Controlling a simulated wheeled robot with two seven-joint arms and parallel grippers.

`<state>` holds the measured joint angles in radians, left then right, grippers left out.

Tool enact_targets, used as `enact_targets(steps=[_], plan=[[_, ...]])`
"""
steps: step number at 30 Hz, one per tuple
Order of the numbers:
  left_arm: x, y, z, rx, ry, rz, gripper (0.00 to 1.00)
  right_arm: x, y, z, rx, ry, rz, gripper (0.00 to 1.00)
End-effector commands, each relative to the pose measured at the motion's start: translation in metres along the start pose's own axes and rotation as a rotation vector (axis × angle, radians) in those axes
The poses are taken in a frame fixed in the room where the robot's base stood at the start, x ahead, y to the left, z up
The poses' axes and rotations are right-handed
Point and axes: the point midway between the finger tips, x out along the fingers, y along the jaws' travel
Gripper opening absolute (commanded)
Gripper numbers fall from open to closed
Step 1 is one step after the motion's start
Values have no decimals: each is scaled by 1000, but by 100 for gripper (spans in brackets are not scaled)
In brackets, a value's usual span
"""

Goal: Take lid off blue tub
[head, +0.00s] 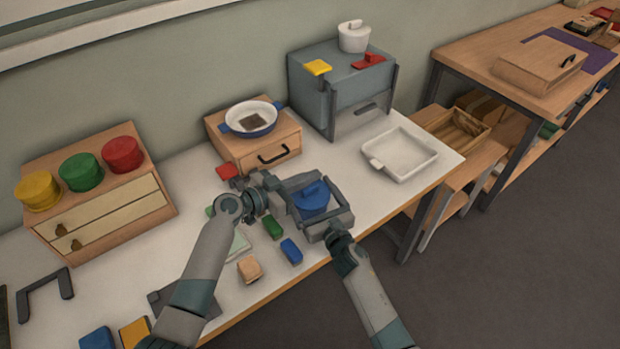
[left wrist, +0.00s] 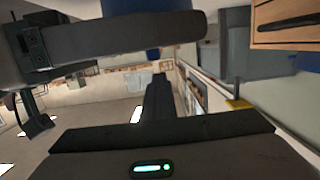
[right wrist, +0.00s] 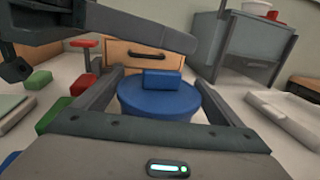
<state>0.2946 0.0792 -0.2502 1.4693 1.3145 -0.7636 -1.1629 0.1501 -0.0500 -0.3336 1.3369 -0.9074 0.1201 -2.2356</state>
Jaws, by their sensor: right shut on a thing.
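The blue tub (head: 311,207) stands near the table's front edge, with its blue lid (head: 313,190) on top. In the right wrist view the lid's block-shaped handle (right wrist: 162,79) faces up. My right gripper (head: 325,212) is shut around the tub (right wrist: 158,106), one finger on each side. My left gripper (head: 313,179) reaches in from the left on the tub's far side. Its fingers look together in the left wrist view (left wrist: 160,85), with nothing seen between them. In the right wrist view it crosses above and beyond the lid, apart from the handle.
Green (head: 272,227), blue (head: 291,251) and tan (head: 249,269) blocks lie left of the tub. A wooden drawer box (head: 281,149) holding a bowl (head: 250,118) stands behind. A white tray (head: 400,154) lies right; the table between is clear.

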Motion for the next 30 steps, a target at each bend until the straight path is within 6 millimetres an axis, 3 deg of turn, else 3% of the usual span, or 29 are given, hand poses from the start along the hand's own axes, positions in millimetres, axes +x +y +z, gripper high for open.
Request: enact_targets(steps=[11, 13, 14, 24, 30], plan=[[0, 0, 0, 0, -1, 1, 1, 0, 0, 1, 0, -1, 0, 50], [0, 0, 0, -1, -1, 1, 17, 0, 0, 1, 0, -1, 0, 50], [0, 0, 0, -1, -1, 1, 20, 0, 0, 1, 0, -1, 0, 50], [-1, 0, 1, 0, -1, 1, 20, 0, 0, 1, 0, -2, 0, 50], [-14, -1, 2, 0, -3, -1, 20, 0, 0, 2, 0, -2, 0, 50]])
